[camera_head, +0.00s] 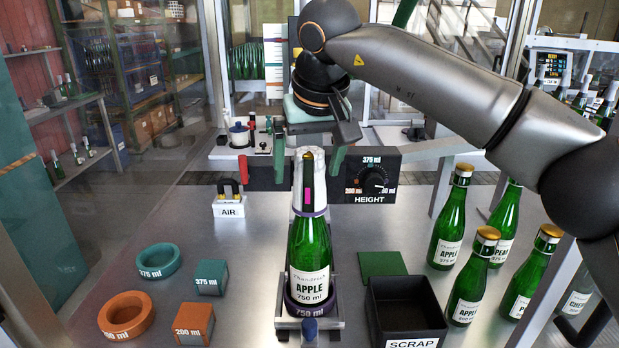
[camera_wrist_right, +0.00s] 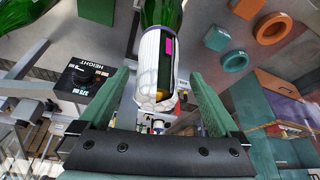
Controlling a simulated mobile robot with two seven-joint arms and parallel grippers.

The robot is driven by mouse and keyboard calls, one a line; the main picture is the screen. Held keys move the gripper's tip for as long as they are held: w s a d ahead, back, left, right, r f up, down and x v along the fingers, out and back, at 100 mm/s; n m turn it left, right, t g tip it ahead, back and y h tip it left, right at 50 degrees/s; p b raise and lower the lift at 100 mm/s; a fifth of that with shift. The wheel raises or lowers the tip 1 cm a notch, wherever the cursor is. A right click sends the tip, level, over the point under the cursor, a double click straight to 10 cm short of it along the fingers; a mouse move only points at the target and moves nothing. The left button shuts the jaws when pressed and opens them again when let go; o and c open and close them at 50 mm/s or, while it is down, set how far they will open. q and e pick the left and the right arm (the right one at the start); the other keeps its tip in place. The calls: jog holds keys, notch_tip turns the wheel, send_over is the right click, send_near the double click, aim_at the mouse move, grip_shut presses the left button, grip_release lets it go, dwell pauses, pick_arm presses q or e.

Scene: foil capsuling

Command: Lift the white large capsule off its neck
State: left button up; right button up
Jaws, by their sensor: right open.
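The white large capsule (camera_head: 295,186) sits over the neck of the upright green APPLE 750 ml bottle (camera_head: 301,246) in the middle. It has a pink mark, and a dark strip with a gold tip shows along its front. My right gripper (camera_head: 308,174) comes from above, its green fingers open on either side of the capsule's upper part. In the right wrist view the capsule (camera_wrist_right: 151,75) lies between the open fingertips (camera_wrist_right: 161,76), with gaps on both sides. The bottle stands in a purple 750 ml ring (camera_head: 312,307). My left gripper is not in view.
The HEIGHT knob panel (camera_head: 340,188) is just behind the bottle. The black SCRAP bin (camera_head: 404,310) stands at its right, with several gold-topped bottles (camera_head: 449,222) beyond. A teal ring (camera_head: 158,262), an orange ring (camera_head: 126,316) and two blocks lie on the left.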

aim_at(308, 187)
jog(key=x, duration=0.5)
jog(key=shift+s+d+f, duration=0.15)
jog(key=shift+d, duration=0.05)
jog(key=c, duration=0.8)
